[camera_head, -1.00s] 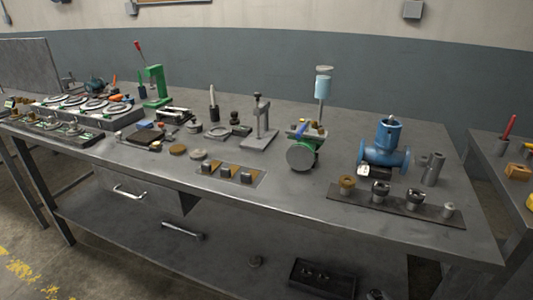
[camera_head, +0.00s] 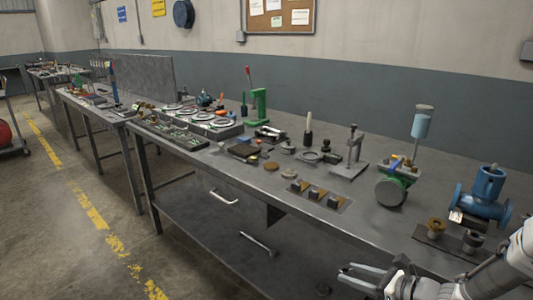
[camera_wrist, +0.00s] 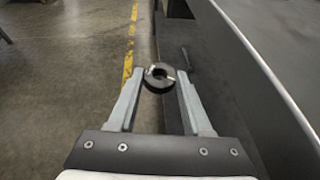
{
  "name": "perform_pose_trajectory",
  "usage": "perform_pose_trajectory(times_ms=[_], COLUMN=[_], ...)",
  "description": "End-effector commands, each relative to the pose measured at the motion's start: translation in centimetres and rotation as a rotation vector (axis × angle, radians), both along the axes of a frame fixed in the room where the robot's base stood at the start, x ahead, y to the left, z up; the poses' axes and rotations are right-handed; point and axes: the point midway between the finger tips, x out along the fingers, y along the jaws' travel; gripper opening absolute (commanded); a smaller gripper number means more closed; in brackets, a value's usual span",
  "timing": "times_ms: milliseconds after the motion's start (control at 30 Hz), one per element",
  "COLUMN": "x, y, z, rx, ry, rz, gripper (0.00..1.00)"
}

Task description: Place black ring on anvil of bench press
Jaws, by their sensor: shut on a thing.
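My gripper (camera_wrist: 158,88) is shut on a black ring (camera_wrist: 158,77) in the wrist view, with the ring between its fingertips. In the head view my gripper (camera_head: 345,275) is at the lower right, in front of the bench's front edge; the ring cannot be made out there. A small grey press with an upright column and flat base (camera_head: 350,168) stands on the bench, farther back. A green press with a red lever (camera_head: 259,107) stands farther left and back. I cannot tell which is the bench press, and its anvil is too small to make out.
The metal bench (camera_head: 390,240) carries several tools and parts. A green machine with a round grey disc (camera_head: 391,192) and a blue valve body (camera_head: 484,195) stand at the right. A strip with small blocks (camera_head: 318,194) lies near the front edge. Open floor (camera_head: 60,240) is at the left.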

Motion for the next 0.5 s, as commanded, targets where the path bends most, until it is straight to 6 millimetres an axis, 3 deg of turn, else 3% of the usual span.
perform_pose_trajectory(times_ms=[100, 167, 500], x=[0.8, 1.0, 1.0], y=[3.9, 5.1, 6.4], z=[4.2, 5.7, 9.5], rx=[-0.012, -0.012, -0.011], ry=[0.003, 0.009, 0.018], rz=[0.107, 0.141, 0.183], gripper=[0.0, 0.0, 0.0])
